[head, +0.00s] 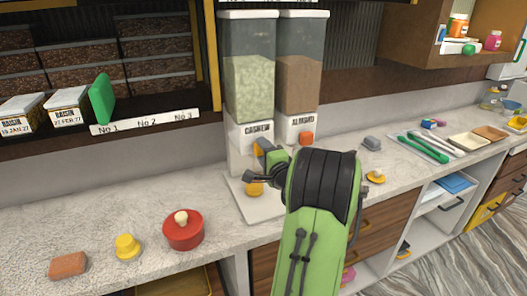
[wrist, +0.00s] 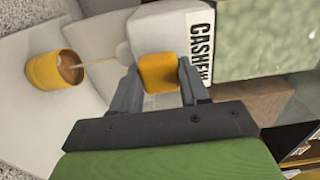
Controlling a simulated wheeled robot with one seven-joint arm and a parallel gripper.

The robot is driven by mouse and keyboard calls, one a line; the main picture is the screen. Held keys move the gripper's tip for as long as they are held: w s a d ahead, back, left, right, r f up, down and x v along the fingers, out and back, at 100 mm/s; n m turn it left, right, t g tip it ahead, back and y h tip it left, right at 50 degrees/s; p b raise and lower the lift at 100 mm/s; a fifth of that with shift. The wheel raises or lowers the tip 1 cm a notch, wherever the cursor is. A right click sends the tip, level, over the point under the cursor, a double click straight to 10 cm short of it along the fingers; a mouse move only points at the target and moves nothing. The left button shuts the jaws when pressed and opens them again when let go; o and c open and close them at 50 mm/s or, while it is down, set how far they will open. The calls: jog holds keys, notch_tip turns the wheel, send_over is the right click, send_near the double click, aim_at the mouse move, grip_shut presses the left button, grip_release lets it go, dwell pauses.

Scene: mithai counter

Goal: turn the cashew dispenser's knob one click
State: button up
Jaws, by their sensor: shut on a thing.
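The cashew dispenser (head: 249,80) is a clear bin of pale nuts on a white base, labelled CASHEW, left of the almond dispenser. Its knob is orange-yellow and shows in the wrist view (wrist: 158,72). My gripper (wrist: 155,78) has its two dark fingers on either side of the knob and is shut on it. In the head view my green arm hides part of the base and most of the gripper. A yellow cup (wrist: 57,70) stands below the spout; a thin pale stream seems to run into it, and something brown shows inside. The cup also shows in the head view (head: 254,188).
The almond dispenser (head: 301,70), with an orange knob (head: 306,138), stands close on the right. A red pot (head: 183,230), a yellow item (head: 127,246) and a brick-like block (head: 68,265) sit at the counter's left. A shelf of raisin boxes (head: 66,106) is behind.

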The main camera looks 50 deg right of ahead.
jog(key=shift+r, duration=0.15)
jog(key=o, duration=1.1)
jog(key=shift+w, duration=0.1)
jog(key=shift+c, duration=0.2)
jog(key=b+v, duration=0.5)
jog(key=v, duration=1)
jog(key=shift+s+a+b, duration=0.15)
jog(key=shift+s+b, duration=0.2)
jog(key=shift+b, duration=0.05)
